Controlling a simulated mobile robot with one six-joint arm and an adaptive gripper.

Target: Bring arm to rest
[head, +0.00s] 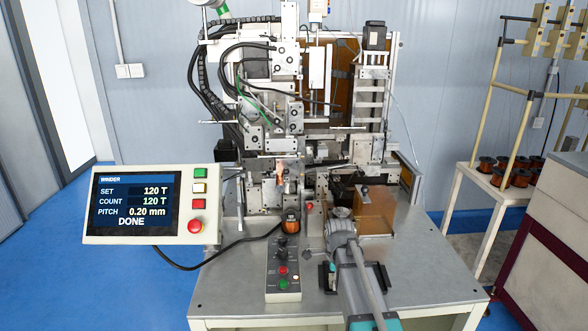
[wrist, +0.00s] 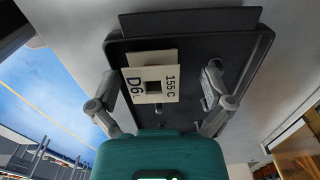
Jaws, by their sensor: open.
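My gripper (wrist: 160,88) is open in the wrist view, with one finger at each side and a clear gap between them. A pale square piece (wrist: 135,92) with a square hole, marked "D6" and "155 C", lies in a dark tray (wrist: 225,50) between and below the fingers, apart from both. In the head view my arm (head: 358,290) reaches over the bench front, and the dark tray (head: 382,276) shows on both sides of it. My gripper is mostly hidden there behind my arm. The coil winder (head: 285,140) stands behind.
The winder panel (head: 133,205) reads SET 120 T, COUNT 120 T, PITCH 0.20 mm, DONE. A button box (head: 283,275) and a copper coil (head: 291,222) are left of my arm. The bench (head: 225,285) is clear at its left. A rack with spools (head: 500,170) stands right.

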